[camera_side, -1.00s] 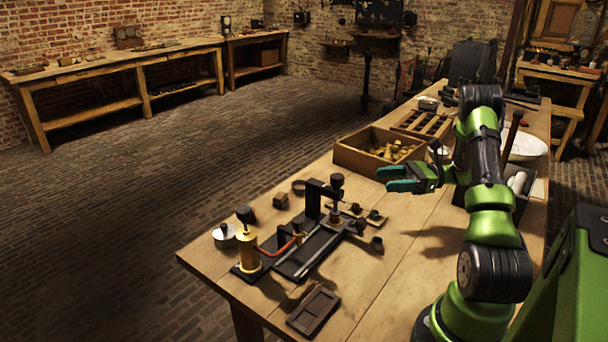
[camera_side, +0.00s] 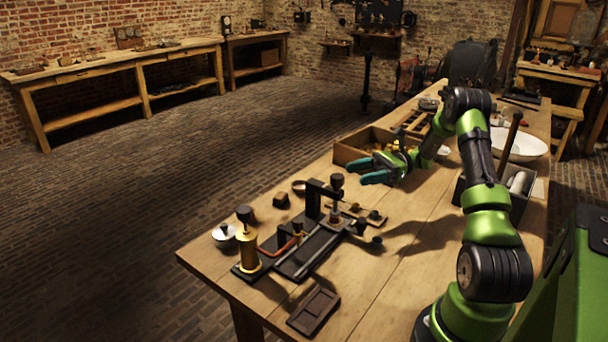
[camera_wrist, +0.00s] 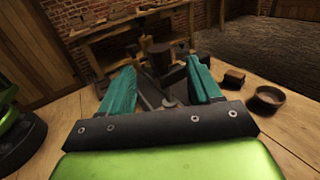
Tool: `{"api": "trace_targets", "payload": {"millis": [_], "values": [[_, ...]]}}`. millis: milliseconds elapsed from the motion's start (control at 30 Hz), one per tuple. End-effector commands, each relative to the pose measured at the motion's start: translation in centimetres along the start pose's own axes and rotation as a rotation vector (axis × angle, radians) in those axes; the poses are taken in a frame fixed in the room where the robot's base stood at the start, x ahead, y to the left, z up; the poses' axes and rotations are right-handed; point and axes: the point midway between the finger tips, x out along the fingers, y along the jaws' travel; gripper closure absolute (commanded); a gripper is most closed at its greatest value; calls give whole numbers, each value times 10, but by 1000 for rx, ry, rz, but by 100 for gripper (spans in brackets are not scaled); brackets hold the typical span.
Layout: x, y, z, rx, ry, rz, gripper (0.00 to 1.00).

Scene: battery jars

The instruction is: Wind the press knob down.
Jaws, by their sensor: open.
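The press stands on a dark base on the wooden table, with an upright frame (camera_side: 313,200) and a black round knob (camera_side: 337,181) on top of its screw. In the wrist view the knob's dark shape (camera_wrist: 160,50) shows beyond and between my fingers. My gripper (camera_side: 368,170) has teal fingers spread apart with nothing between them. It is in the air to the right of the knob in the side view, apart from it, with the fingers pointing left toward the press side. My fingers also show in the wrist view (camera_wrist: 160,85).
A brass cylinder with a black knob (camera_side: 246,245) stands at the base's left end. A wooden crate (camera_side: 345,152) is behind my gripper. A dark wooden panel (camera_side: 313,310) lies at the front.

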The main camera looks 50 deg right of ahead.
Motion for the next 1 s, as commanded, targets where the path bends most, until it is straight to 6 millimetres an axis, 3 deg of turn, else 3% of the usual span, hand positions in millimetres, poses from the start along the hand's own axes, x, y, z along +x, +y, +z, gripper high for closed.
{"api": "trace_targets", "payload": {"millis": [200,400,600,867,1000], "values": [[50,1,0,1,1,5,37],[79,0,0,1,2,3,37],[91,0,0,-1,2,-1,37],[91,0,0,-1,1,-2,37],[91,0,0,-1,1,-2,57]]}}
